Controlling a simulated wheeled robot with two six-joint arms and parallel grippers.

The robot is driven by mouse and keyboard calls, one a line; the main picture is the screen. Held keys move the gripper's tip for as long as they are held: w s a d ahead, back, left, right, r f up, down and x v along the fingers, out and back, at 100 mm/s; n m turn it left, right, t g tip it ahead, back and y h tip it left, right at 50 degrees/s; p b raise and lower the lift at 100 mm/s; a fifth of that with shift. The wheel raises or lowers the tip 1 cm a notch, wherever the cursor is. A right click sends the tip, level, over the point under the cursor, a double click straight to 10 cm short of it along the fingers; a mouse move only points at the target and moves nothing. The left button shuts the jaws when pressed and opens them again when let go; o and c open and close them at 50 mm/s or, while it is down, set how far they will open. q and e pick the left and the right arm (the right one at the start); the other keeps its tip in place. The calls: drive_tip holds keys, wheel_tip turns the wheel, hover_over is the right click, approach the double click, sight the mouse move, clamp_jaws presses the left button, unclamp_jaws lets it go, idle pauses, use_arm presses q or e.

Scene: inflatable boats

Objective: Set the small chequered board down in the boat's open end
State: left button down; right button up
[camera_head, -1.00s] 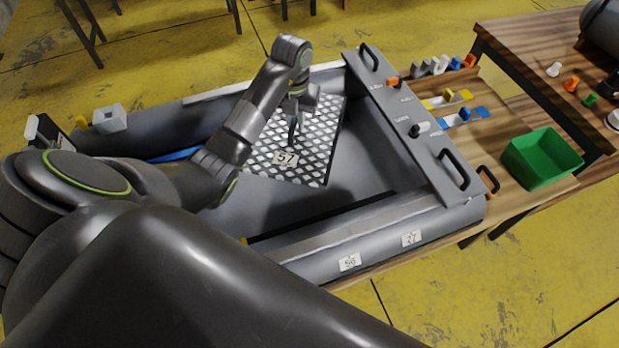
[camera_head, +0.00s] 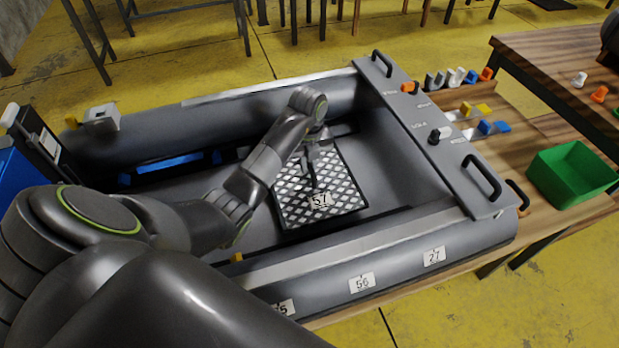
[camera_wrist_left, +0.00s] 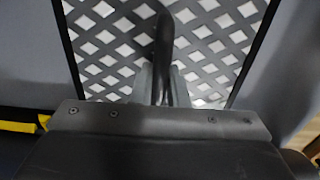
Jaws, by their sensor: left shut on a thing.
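The small chequered board (camera_head: 340,190), black and white with a tag reading 57, is inside the grey inflatable boat (camera_head: 400,247), between its side tubes. It looks close to the boat's floor; whether it touches cannot be told. My left gripper (camera_head: 313,186) is above the board, shut on a dark upright handle (camera_wrist_left: 164,40) at its middle. The board (camera_wrist_left: 100,45) fills much of the left wrist view, its dark edges showing on both sides. The gripper and arm hide part of the board. My right gripper is not in view.
A grey panel (camera_head: 425,135) with black handles and a knob crosses the boat's right end. A green bin (camera_head: 570,175) and small coloured parts stand on the wooden table to the right. A blue strip (camera_head: 168,163) lies inside the boat at left. Bare floor shows right of the board.

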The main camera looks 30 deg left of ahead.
sight(308, 175)
use_arm(q)
drive_tip(key=shift+f, duration=2.25)
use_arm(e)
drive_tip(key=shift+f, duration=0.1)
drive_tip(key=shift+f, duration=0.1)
use_arm(q)
drive_tip(key=c, duration=1.8)
unclamp_jaws()
drive_tip(key=shift+f, duration=0.1)
drive_tip(key=o, duration=0.4)
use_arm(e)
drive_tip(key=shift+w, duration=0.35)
